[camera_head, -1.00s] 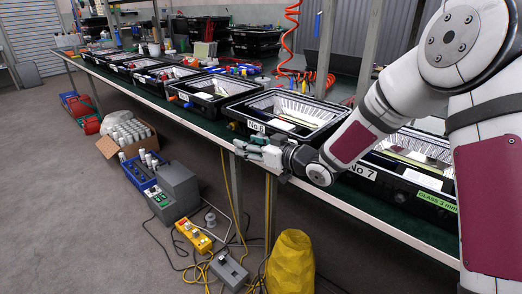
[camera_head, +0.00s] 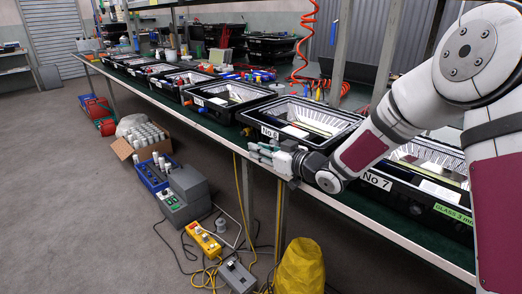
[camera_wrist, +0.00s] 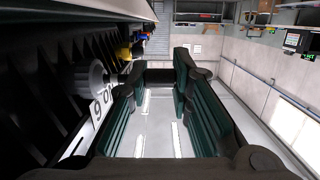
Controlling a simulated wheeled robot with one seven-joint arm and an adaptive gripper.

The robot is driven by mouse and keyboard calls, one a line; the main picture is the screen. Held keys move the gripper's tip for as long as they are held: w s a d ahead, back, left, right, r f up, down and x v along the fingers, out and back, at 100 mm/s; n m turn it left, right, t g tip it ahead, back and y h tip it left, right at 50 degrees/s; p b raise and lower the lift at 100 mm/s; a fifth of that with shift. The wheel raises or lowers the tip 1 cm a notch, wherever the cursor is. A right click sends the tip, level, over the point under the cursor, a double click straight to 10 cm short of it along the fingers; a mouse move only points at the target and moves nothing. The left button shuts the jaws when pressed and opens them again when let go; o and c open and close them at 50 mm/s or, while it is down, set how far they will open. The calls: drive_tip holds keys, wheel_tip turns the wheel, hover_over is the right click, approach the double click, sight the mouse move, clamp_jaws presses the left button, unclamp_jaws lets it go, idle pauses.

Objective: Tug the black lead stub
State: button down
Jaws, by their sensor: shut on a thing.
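The black floodlight housing No 6 (camera_head: 297,119) lies at the bench's front edge, its number label facing out. My gripper (camera_head: 256,152) is just in front of and below that label in the head view. In the wrist view a grey round gland (camera_wrist: 97,80) sticks out of the ribbed black housing wall beside the number label (camera_wrist: 98,112). My gripper (camera_wrist: 158,78) has its green-padded fingers to the right of the gland, shut on the black lead stub. The stub is dark and hard to make out between the fingertips; the head view hides it.
Housing No 7 (camera_head: 420,182) stands to the right, close under my arm. More housings line the bench to the left. Below are a yellow bag (camera_head: 300,268), a yellow control box (camera_head: 202,240) and loose cables on the floor. Open floor lies to the left.

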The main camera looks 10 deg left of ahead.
idle(0.7)
drive_tip(key=c, duration=1.4)
unclamp_jaws()
drive_tip(key=shift+s+a, duration=0.1)
drive_tip(key=shift+o, duration=0.2)
